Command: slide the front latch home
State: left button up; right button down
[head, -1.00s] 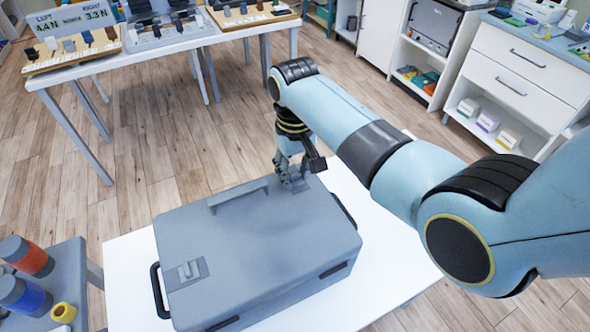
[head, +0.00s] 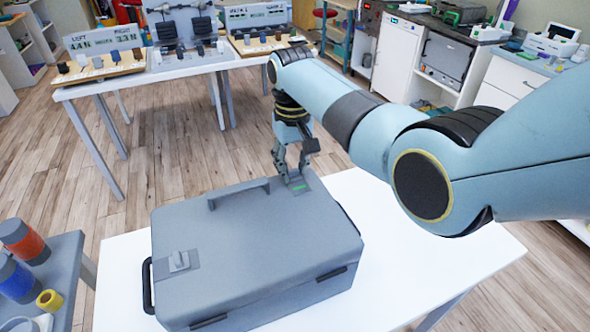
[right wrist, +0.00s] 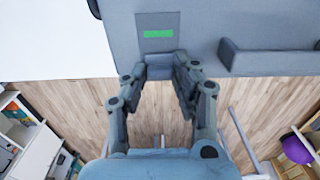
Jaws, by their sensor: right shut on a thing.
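A grey case (head: 255,255) lies on a white table with two latches on its lid. My right gripper (head: 291,175) is at the lid's far right edge, shut on one latch, whose knob (right wrist: 159,70) is between the fingertips in the right wrist view. That latch's plate (right wrist: 158,17) shows a green strip (right wrist: 158,34); the strip also shows in the head view (head: 299,187). The knob is at the plate's end by the lid edge. The other latch (head: 179,261), at the lid's left, shows no green. My left gripper is not in view.
The lid has a raised bar handle (head: 238,191). The white table (head: 420,245) is clear right of the case. A grey side table (head: 60,262) with coloured rolls stands at left. Display tables stand behind, across open floor.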

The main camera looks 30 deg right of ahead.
aim_at(292, 169)
jog(key=c, duration=1.3)
grip_release()
jog(key=shift+w, duration=0.1)
jog(key=shift+o, duration=1.3)
jog(key=shift+w, duration=0.1)
jog(key=shift+r, duration=0.15)
notch_tip(292, 169, up, 12)
jog(key=shift+f, duration=0.2)
